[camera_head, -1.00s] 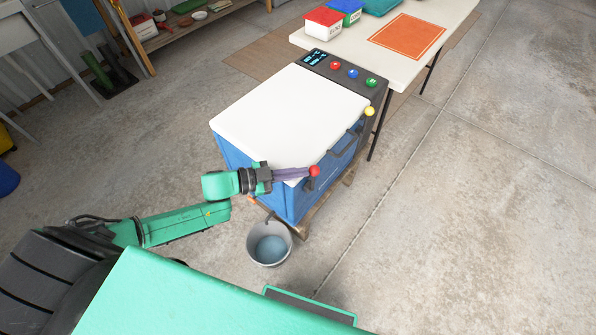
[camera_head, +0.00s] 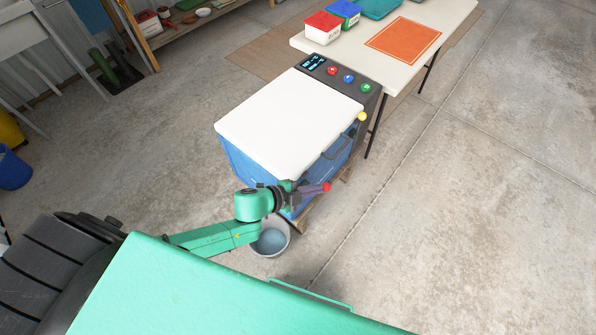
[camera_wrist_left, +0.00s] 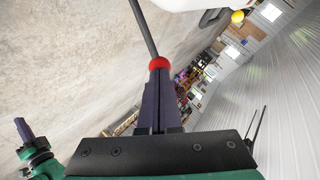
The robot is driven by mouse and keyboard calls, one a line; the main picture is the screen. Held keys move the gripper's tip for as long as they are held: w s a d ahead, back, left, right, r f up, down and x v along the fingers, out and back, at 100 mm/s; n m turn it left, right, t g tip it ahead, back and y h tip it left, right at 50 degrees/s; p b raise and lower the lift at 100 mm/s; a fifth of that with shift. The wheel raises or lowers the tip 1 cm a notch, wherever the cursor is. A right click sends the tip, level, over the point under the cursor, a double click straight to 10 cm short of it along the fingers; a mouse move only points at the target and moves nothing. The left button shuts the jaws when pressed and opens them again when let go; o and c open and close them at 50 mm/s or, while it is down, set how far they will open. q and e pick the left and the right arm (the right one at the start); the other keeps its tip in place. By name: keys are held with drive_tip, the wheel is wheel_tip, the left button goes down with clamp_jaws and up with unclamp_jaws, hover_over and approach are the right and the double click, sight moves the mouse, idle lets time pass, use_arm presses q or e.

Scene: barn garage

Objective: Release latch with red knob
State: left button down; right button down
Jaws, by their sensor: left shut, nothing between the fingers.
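The red knob (camera_head: 326,187) is at the near right corner of a blue chest (camera_head: 242,166) with a white lid (camera_head: 285,120). The lid lies flat and looks closed. My left gripper (camera_head: 316,188) is shut, with its purple fingertips right at the red knob. In the left wrist view, the fingers (camera_wrist_left: 158,92) are together and end against the red knob (camera_wrist_left: 159,63), which sits on a dark rod (camera_wrist_left: 143,28); exact contact is hard to tell. My right gripper (camera_wrist_left: 24,130) appears to be the dark purple tip at that view's left edge; its opening is unclear.
A yellow knob (camera_head: 361,117) sits at the chest's far right, beside a dark handle (camera_head: 336,150). A grey panel (camera_head: 351,88) with colored buttons adjoins the chest. A bucket (camera_head: 270,240) stands below my left arm. The floor at right is clear.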

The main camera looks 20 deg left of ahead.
use_arm(q)
drive_tip(key=d+f+y, duration=0.1)
drive_tip(key=s+d+m+y, duration=0.1)
drive_tip(key=shift+d+f+m, duration=0.3)
drive_tip(key=shift+f, duration=0.1)
use_arm(e)
drive_tip(key=shift+s+d, duration=0.2)
drive_tip(key=shift+d, duration=0.25)
use_arm(q)
drive_tip(key=shift+w+a+f, duration=0.1)
drive_tip(key=shift+w+a, duration=0.05)
drive_tip(key=shift+a, duration=0.25)
drive_tip(key=shift+w+a+f, duration=0.1)
drive_tip(key=shift+w+a, duration=0.05)
drive_tip(key=shift+a, duration=0.25)
use_arm(e)
drive_tip(key=shift+f, duration=0.1)
